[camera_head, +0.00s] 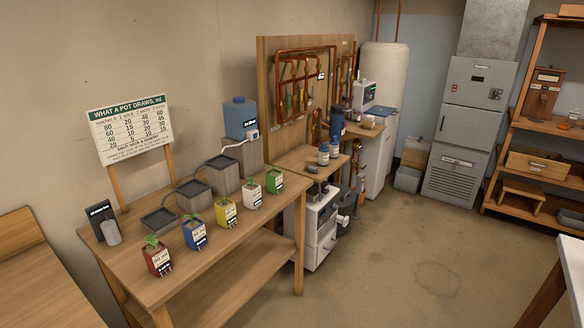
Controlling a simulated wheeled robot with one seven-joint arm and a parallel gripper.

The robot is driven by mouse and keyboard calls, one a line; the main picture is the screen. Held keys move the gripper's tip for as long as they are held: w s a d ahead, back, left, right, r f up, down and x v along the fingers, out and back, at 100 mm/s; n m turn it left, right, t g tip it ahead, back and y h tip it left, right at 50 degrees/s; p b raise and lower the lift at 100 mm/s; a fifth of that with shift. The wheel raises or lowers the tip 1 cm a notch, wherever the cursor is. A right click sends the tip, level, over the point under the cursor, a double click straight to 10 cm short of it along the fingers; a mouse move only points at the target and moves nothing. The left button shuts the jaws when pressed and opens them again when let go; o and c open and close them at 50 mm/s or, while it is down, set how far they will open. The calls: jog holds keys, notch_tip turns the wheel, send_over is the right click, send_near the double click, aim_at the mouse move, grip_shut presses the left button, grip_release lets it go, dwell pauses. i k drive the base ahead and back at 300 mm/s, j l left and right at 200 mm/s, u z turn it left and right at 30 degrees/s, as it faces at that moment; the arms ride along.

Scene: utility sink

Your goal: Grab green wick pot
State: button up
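The green wick pot (274,182) stands upright at the far right end of a row of small pots on the wooden bench (262,221). It has a pale label on its front and a small plant on top. To its left in the row are a white pot (251,196), a yellow pot (226,213), a blue pot (194,235) and a red pot (158,260). My gripper is not in view, and nothing is seen touching the green pot.
Grey planters (194,196) and a blue water tank (240,119) stand behind the pots. A sign (131,128) rises at the bench's back left. A second bench with bottles (324,155) adjoins on the right. A white table (573,271) edges in at lower right. The floor (415,262) between is clear.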

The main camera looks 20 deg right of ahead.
aim_at(274, 178)
jog(key=i+l+z, duration=0.1)
jog(key=i+z, duration=0.35)
jog(key=i, duration=0.7)
jog(key=i+u, duration=0.25)
jog(key=u, duration=0.15)
jog(key=i+l+u, duration=0.1)
jog(key=i+u, duration=0.3)
jog(key=i+l+u, duration=0.15)
jog(key=u, duration=0.3)
jog(key=i+l+u, duration=0.2)
jog(key=u, duration=0.2)
